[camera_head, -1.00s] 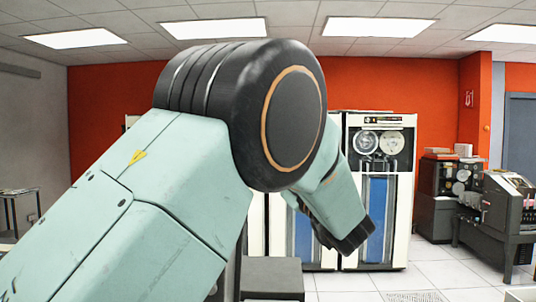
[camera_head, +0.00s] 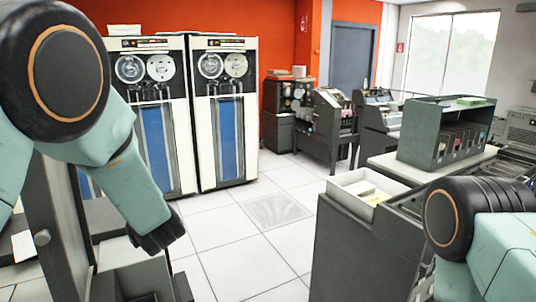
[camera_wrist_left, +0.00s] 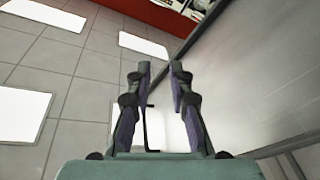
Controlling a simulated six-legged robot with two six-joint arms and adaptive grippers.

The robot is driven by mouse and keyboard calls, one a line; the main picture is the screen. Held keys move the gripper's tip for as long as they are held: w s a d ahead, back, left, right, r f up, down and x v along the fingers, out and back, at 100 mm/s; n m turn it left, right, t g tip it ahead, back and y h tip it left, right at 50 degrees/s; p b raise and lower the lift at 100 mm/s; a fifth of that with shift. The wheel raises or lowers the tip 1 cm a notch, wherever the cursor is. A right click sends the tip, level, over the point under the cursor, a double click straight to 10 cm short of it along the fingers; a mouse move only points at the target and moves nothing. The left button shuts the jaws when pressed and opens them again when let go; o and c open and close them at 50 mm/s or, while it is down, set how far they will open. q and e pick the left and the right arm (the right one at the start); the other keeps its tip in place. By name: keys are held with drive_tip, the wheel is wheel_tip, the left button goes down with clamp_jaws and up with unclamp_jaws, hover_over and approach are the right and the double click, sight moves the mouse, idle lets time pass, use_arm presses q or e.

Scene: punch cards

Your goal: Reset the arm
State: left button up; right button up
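My left arm comes in from the left in the head view, bent over a dark joint, with its pale green link angled down to a dark wrist. In the left wrist view, my left gripper (camera_wrist_left: 161,75) has its two fingers apart with nothing between them. In the head view I cannot make out its fingers. My right arm shows at the lower right of the head view as a dark joint and a pale green link. My right gripper is out of view.
Two tape cabinets (camera_head: 222,110) stand along the red wall. A grey card machine with an open white tray (camera_head: 350,190) is close at right, near my right arm. A dark rack (camera_head: 425,135) stands behind it. Tiled floor (camera_head: 240,245) is clear between. A pale panel (camera_wrist_left: 240,75) fills the left wrist view's right side.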

use_arm(q)
drive_tip(key=s+d+f+m+g+h, duration=0.25)
drive_tip(key=s+f, duration=0.25)
drive_tip(key=f, duration=0.6)
drive_tip(key=s+d+f+m+g+h, duration=0.1)
drive_tip(key=s+f+m+h, duration=0.4)
drive_tip(key=f, duration=0.5)
drive_tip(key=s+d+f+m+g+h, duration=0.1)
drive_tip(key=s+f+m+g+h, duration=0.1)
drive_tip(key=s+f, duration=0.65)
drive_tip(key=s+d+f+m+g+h, duration=0.25)
drive_tip(key=s+f+g, duration=0.3)
drive_tip(key=s, duration=0.85)
drive_tip(key=s+d+f+m+g+h, duration=0.2)
drive_tip(key=s+d+f+g, duration=0.35)
drive_tip(key=s, duration=0.75)
wheel_tip(320, 180, down, 21)
drive_tip(key=a+t+b, duration=0.2)
drive_tip(key=b, duration=1.7)
drive_tip(key=shift+w+b, duration=0.15)
drive_tip(key=shift+b, duration=0.25)
drive_tip(key=shift+r, duration=0.15)
